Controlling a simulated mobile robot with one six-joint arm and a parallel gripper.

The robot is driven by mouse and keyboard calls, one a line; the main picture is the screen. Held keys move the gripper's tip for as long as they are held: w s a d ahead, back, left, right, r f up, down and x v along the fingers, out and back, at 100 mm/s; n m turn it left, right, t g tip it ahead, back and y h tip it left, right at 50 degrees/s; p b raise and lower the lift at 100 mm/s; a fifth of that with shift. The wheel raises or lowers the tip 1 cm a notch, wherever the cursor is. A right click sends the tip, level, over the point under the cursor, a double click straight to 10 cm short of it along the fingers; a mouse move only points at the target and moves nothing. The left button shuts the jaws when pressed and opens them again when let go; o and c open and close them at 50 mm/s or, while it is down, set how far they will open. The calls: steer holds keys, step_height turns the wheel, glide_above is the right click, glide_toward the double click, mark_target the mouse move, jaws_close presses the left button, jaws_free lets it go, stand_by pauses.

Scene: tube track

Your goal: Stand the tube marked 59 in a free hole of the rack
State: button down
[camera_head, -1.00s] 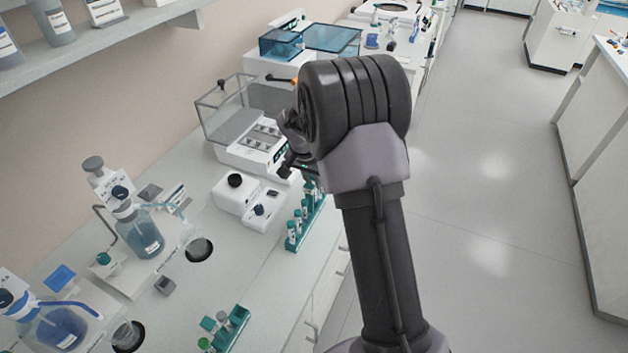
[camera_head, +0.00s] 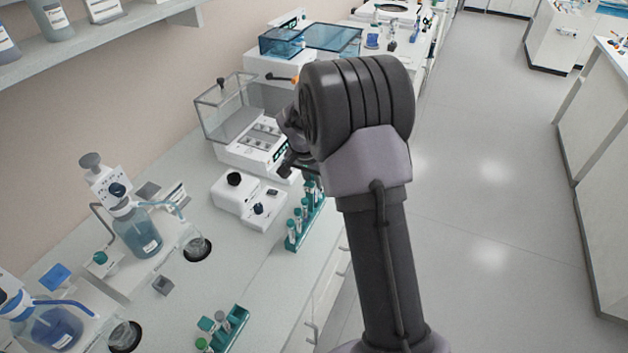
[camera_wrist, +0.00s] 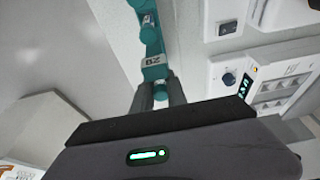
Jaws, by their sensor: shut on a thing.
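My gripper (camera_wrist: 158,90) shows at the lower middle of the wrist view, its two dark fingers shut on a tube (camera_wrist: 154,62) with a teal cap and a white label. The label is upside down and its number is too blurred to read surely. Beyond it is a teal rack (camera_head: 291,246) with several teal-capped tubes, along the bench's front edge. In the head view my arm hides the fingertips and the held tube. I cannot tell whether the tube is clear of the rack, nor which holes are free.
A second teal rack (camera_head: 240,318) with a few tubes stands nearer on the bench. A white device with black knobs (camera_head: 248,200) and a balance with a glass box (camera_head: 228,105) stand left of the far rack. A blue bottle (camera_head: 137,236) is at left. The floor at right is clear.

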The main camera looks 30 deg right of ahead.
steer(key=shift+f, duration=0.2)
steer(key=shift+f+b, duration=0.35)
steer(key=shift+b, duration=0.2)
steer(key=shift+r+p, duration=0.5)
steer(key=shift+r, duration=0.5)
steer(key=shift+a+f+b, duration=0.1)
steer(key=shift+f+b, duration=0.15)
steer(key=shift+b, duration=0.45)
steer(key=shift+f+b, duration=0.2)
steer(key=shift+b, duration=0.15)
